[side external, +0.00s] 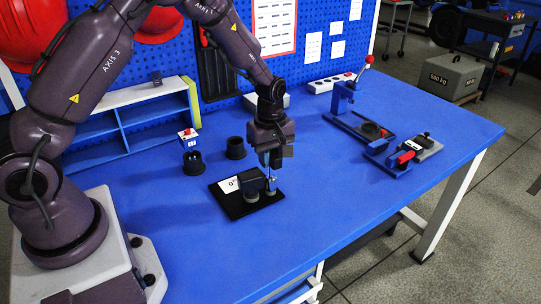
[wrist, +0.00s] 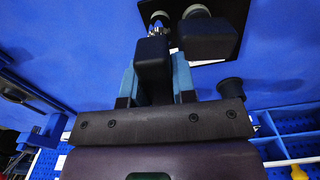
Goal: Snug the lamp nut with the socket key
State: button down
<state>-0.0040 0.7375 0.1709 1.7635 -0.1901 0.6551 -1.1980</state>
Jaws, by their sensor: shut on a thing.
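In the wrist view the socket key (wrist: 152,58) shows as a black block-shaped handle between my two blue fingers. Its lower end is by a small metallic part, probably the lamp nut (wrist: 157,20); I cannot tell whether the socket is seated on it. The fixture is a black plate (side external: 229,205) with a white card (side external: 229,185) marked 0 and a black block (side external: 251,181). Grey round parts (side external: 251,196) stand at the block's foot.
An empty black cup (side external: 235,148) stands behind the fixture. Another cup (side external: 193,161) holds a red-and-white topped item. A blue lever press (side external: 345,98) and a red-handled clamp (side external: 405,157) stand at the right. A shelf (side external: 130,122) is at the left; the front table is clear.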

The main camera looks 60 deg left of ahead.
jog(key=shift+r, duration=2.05)
jog(key=shift+r, duration=1.5)
